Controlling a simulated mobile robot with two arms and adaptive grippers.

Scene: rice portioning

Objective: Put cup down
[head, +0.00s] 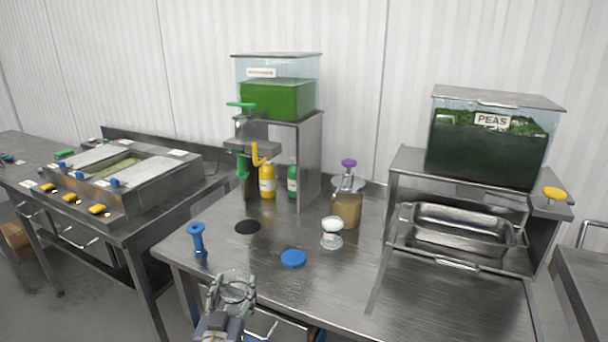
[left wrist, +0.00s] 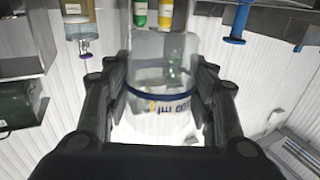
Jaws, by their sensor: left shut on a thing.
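A clear cup (head: 238,286) is held in my left gripper (head: 230,292), in front of the near edge of the steel table (head: 340,285). In the left wrist view the see-through cup (left wrist: 162,75), with a blue band and printed marks, sits between the two dark fingers of the left gripper (left wrist: 160,105), which are shut on it. A blue disc (head: 293,258) and a black disc (head: 247,227) lie flat on the table beyond the gripper. My right gripper is not in view.
A blue-handled tool (head: 197,239) stands at the table's left edge. A small clear vessel with white contents (head: 332,234) and a jar with a purple-topped pump (head: 347,208) stand right of the discs. A green-filled dispenser (head: 276,98) and peas bin (head: 488,140) stand behind. The front middle is clear.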

